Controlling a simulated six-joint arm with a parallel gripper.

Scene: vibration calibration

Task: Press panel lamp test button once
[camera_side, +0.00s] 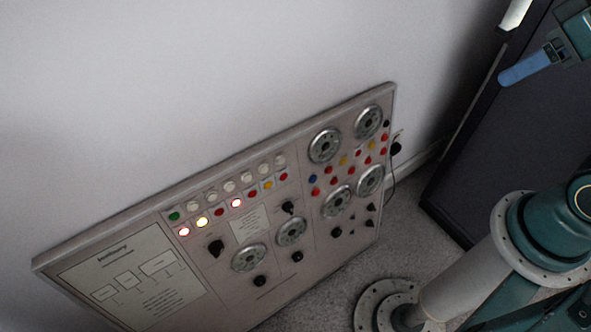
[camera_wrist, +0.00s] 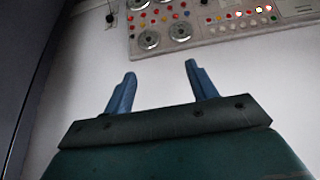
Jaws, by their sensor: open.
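A grey control panel (camera_side: 215,295) leans tilted against the wall in the side view. One row has a green button (camera_side: 174,216) and several white buttons (camera_side: 229,187). The row below has red and yellow lamps; a red lamp (camera_side: 184,231), a yellow lamp (camera_side: 202,222) and another red lamp (camera_side: 237,203) are lit. I cannot read which button is the lamp test. My gripper (camera_wrist: 158,72) is open and empty, blue fingers apart, with the panel (camera_wrist: 235,30) beyond at the top right. In the side view a blue finger of my gripper (camera_side: 525,70) shows top right, well away from the panel.
The panel also carries round metal dials (camera_side: 325,146), black knobs (camera_side: 216,248) and a printed diagram (camera_side: 130,280). A cable runs to a wall socket (camera_side: 397,143) at its right. A dark cabinet (camera_side: 480,150) stands at the right. The wall and space before the panel look clear.

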